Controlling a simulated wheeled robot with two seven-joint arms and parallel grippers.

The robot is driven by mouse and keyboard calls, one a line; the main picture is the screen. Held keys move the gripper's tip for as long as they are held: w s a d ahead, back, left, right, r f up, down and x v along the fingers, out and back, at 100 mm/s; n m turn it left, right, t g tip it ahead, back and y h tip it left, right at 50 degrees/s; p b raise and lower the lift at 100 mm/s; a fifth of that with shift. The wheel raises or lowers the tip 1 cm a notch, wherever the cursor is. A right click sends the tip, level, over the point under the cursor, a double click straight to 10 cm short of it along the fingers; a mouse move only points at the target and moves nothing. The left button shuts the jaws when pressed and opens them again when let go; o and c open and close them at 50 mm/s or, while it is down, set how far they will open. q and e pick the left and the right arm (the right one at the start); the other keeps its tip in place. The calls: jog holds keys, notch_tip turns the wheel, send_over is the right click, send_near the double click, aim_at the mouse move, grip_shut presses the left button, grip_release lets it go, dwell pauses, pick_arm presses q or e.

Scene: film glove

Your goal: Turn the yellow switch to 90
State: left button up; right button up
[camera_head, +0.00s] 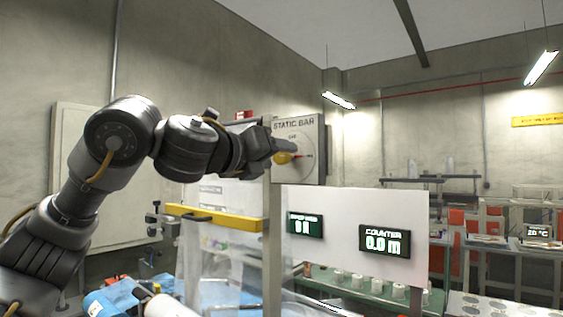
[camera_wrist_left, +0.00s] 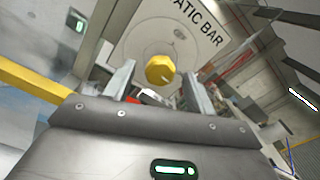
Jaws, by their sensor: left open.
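The yellow switch (camera_head: 283,158) is a small knob on the grey STATIC BAR panel (camera_head: 312,172), with a round dial behind it. In the left wrist view the yellow switch (camera_wrist_left: 160,69) shows between and beyond the two fingers, with a thin pale mark on its face. My left gripper (camera_head: 290,150) is raised at the panel, just beside the knob in the head view. In the wrist view my left gripper (camera_wrist_left: 158,84) is open, its fingers on either side of the knob; contact cannot be told. The small dial markings are too small to read. My right gripper is not in view.
Below the panel, a white board carries a COUNTER display (camera_head: 385,241) reading 0.0 m and another small display (camera_head: 305,225). A yellow bar (camera_head: 215,218) runs across a clear guard below my left arm. Shelves and benches stand at the back right.

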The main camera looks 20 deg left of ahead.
pick_arm(q)
jog(key=b+v, duration=0.3)
jog(key=v, duration=0.5)
jog(key=shift+s, duration=0.1)
